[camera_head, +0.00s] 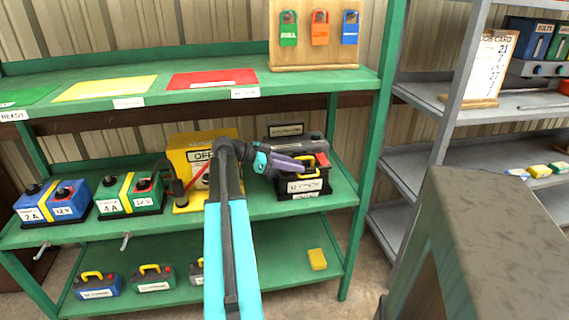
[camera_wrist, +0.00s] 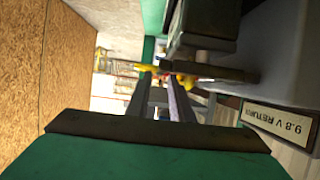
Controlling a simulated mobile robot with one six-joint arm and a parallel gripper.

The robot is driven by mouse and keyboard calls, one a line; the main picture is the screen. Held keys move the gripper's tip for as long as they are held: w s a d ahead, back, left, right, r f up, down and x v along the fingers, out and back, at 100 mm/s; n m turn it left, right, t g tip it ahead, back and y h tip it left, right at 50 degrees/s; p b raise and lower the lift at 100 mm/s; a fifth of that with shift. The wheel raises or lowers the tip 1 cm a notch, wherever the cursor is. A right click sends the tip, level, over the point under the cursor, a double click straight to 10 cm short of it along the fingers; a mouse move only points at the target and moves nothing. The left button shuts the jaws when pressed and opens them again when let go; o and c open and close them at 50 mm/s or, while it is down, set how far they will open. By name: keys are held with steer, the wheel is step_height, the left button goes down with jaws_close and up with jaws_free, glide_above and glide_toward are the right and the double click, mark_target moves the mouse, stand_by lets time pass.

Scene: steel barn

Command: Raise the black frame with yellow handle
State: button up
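The black frame with yellow handle (camera_head: 303,190) stands on the right part of the green middle shelf, with a white label on its front and a red part near its top right. Its yellow handle (camera_head: 309,160) rises at the top. My gripper (camera_head: 306,163) reaches from the left to this handle. In the wrist view, the two long fingers of my gripper (camera_wrist: 160,78) run forward with a narrow gap, and yellow handle parts (camera_wrist: 185,78) show at their tips. Whether the fingers grip the handle or only flank it is unclear.
A yellow box (camera_head: 205,148) stands behind my arm, left of the frame. Blue (camera_head: 52,203) and green (camera_head: 130,194) batteries stand farther left. A dark grey unit (camera_head: 291,146) is close behind the frame. The upper shelf (camera_head: 300,82) hangs above.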

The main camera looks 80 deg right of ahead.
steer(key=shift+x, duration=1.25)
jaws_close()
steer(key=shift+c, duration=2)
jaws_free()
